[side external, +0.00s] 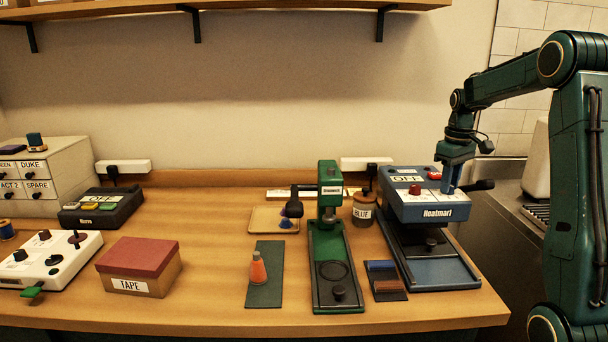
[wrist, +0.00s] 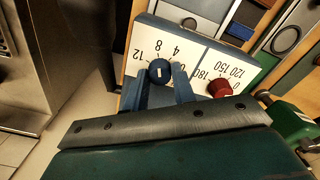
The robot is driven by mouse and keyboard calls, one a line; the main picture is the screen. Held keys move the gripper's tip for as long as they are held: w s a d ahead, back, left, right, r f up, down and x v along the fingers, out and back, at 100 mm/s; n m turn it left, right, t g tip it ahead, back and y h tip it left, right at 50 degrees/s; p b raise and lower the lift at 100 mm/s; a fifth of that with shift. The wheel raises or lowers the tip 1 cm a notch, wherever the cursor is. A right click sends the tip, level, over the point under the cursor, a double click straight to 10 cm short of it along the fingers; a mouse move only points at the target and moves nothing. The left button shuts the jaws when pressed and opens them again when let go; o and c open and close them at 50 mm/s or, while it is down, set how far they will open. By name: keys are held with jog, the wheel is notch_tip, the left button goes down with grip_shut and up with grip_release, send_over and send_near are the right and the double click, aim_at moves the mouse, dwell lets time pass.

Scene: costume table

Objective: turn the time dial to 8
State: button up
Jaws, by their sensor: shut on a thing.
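The Heatmari heat press (side external: 430,208) stands at the right end of the table, with a white control panel on its top. In the wrist view, the blue time dial (wrist: 160,71) sits by a scale reading 4, 8 and 12. A short white mark shows on the dial; which number it points to is hard to tell. My gripper (wrist: 162,84) is shut on the time dial, one blue finger on each side. In the side view, my gripper (side external: 451,178) points down onto the panel's right side and hides the time dial.
A red dial (wrist: 220,88) with a scale of 120, 150 and 180 sits close beside my gripper. The press display (side external: 407,178) reads OFF. A green press (side external: 330,235) stands to the left.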

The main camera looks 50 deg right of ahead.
jog(key=shift+r, duration=0.1)
dwell(0.3)
jog(key=o, duration=1)
jog(key=shift+r, duration=0.1)
notch_tip(320, 180, up, 14)
jog(key=shift+f, duration=0.25)
